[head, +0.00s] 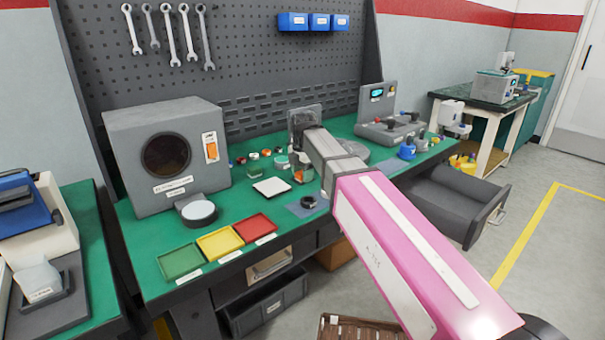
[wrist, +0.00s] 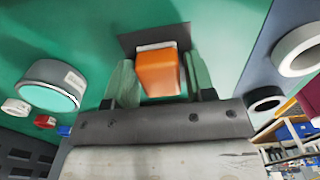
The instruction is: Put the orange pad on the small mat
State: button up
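The orange pad (wrist: 160,72) is a small orange block with a pale edge at its far end. It sits between the two green fingers of my gripper (wrist: 161,80), which appear to touch both its sides. In the head view the orange pad (head: 299,176) shows just below my gripper (head: 303,165), low over the green bench; any gap beneath it is unclear. A small dark square mat (wrist: 127,40) lies on the bench behind the pad in the wrist view and is partly covered by it.
A black ring (head: 308,202) lies on a grey-blue mat (head: 296,210) near the front edge. A white square tile (head: 271,187) and green, yellow and red trays (head: 253,227) are to the left. A teal-topped cylinder (wrist: 50,90) and a white ring (wrist: 298,48) flank my gripper.

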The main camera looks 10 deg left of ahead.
jog(key=shift+o, duration=0.5)
notch_tip(320, 180, up, 12)
jog(key=shift+r, duration=0.15)
dwell(0.3)
dwell(1.4)
